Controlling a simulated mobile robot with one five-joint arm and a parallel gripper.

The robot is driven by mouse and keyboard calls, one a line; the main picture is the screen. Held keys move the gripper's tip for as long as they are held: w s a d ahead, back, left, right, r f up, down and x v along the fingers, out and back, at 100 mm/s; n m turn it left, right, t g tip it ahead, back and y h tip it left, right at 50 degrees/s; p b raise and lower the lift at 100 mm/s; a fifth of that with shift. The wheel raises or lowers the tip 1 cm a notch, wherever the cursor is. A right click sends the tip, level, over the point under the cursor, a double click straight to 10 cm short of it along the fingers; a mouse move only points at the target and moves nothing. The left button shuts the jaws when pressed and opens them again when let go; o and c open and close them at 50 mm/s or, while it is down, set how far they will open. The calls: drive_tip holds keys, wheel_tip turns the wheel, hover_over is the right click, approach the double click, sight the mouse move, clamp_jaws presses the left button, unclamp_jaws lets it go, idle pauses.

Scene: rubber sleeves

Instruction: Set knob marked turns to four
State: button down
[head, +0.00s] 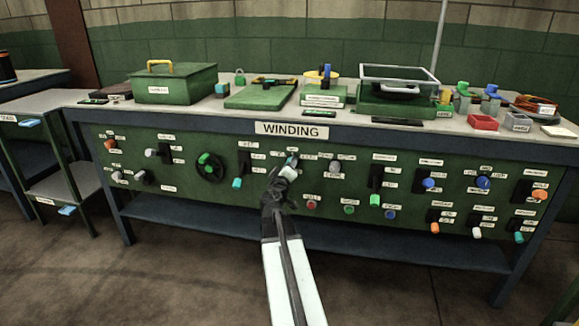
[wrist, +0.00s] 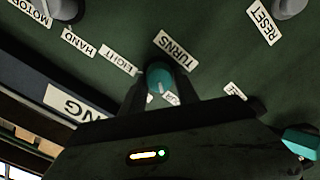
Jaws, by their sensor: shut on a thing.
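The knob marked TURNS is a small round teal knob (wrist: 159,76) on the green panel, beside its white TURNS label (wrist: 175,50). In the head view a bit of the teal knob (head: 291,160) shows just past my gripper (head: 288,172). In the wrist view the two dark fingers of my gripper (wrist: 160,85) stand on either side of the knob and are shut on it. A pale mark shows on the knob's near side. An EIGHT label (wrist: 118,62) is to its left. Another label (wrist: 172,98) is mostly hidden between the fingers, so its word is unclear.
The WINDING bench panel (head: 225,188) carries several other knobs, sliders and buttons close by. A grey knob (head: 335,167) is just right of my gripper, and a teal-handled lever (head: 237,183) is to the left. The floor in front is clear.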

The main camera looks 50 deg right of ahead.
drive_tip(key=shift+w+a+n, duration=0.1)
drive_tip(key=shift+a+n, duration=0.1)
drive_tip(key=shift+n, duration=0.2)
drive_tip(key=c, duration=0.9)
unclamp_jaws()
drive_tip(key=shift+d, duration=0.1)
drive_tip(key=shift+c, duration=0.2)
